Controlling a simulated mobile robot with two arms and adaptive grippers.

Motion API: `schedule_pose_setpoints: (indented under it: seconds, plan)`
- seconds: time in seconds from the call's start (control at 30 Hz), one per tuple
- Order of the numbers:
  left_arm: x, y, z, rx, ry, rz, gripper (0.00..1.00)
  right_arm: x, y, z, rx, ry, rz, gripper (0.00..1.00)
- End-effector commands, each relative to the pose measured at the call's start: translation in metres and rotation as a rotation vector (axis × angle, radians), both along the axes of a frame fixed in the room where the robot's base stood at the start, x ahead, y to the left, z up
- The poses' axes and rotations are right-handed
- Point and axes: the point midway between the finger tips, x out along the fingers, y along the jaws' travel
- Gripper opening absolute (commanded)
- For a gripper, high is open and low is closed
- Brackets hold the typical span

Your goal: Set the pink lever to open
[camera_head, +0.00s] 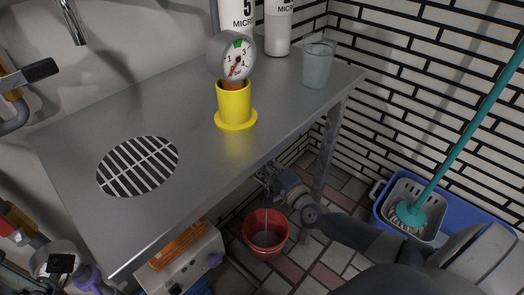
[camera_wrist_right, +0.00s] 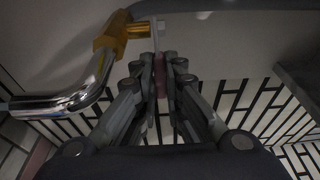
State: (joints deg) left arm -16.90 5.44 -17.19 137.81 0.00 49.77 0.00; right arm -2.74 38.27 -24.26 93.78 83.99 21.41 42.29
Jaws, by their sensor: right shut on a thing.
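The pink lever (camera_wrist_right: 160,76) shows in the right wrist view as a narrow pinkish strip between my fingertips, mostly hidden by them. Beside it are a brass valve body (camera_wrist_right: 118,32) and a bent chrome pipe (camera_wrist_right: 75,92). My right gripper (camera_wrist_right: 164,62) is shut on the lever. In the head view my right gripper (camera_head: 266,174) reaches in from the lower right to below the front edge of the metal table. The lever cannot be made out there. My left gripper is not in view.
The metal table (camera_head: 190,105) carries a yellow stand (camera_head: 235,105) with a gauge (camera_head: 236,58), a glass (camera_head: 318,65) and bottles. A red bucket (camera_head: 265,248) stands on the floor below my right gripper. A blue tub (camera_head: 480,220) with a teal-handled mop stands at right.

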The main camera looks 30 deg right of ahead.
Motion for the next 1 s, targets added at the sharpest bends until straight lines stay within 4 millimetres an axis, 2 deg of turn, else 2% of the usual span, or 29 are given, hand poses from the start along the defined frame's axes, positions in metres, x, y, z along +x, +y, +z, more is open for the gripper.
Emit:
schedule_pose_setpoints:
  seconds: [0.03,0.47,0.5,0.6,1.0]
  plan:
    - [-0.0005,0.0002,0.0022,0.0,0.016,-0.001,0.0,0.0006,-0.0035,0.0057,0.001,-0.004,-0.019,0.0]
    - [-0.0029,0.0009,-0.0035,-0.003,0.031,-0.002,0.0,-0.0007,-0.0027,0.0019,-0.004,-0.004,-0.035,0.0]
    - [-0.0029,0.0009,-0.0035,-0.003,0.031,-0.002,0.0,-0.0007,-0.0027,0.0019,-0.004,-0.004,-0.035,0.12]
    - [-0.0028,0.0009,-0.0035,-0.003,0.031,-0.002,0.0,-0.0009,-0.0021,0.0015,-0.003,-0.003,-0.033,0.3]
    - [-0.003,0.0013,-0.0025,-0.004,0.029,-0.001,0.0,-0.0057,0.0,0.0,-0.002,0.0,-0.028,0.3]
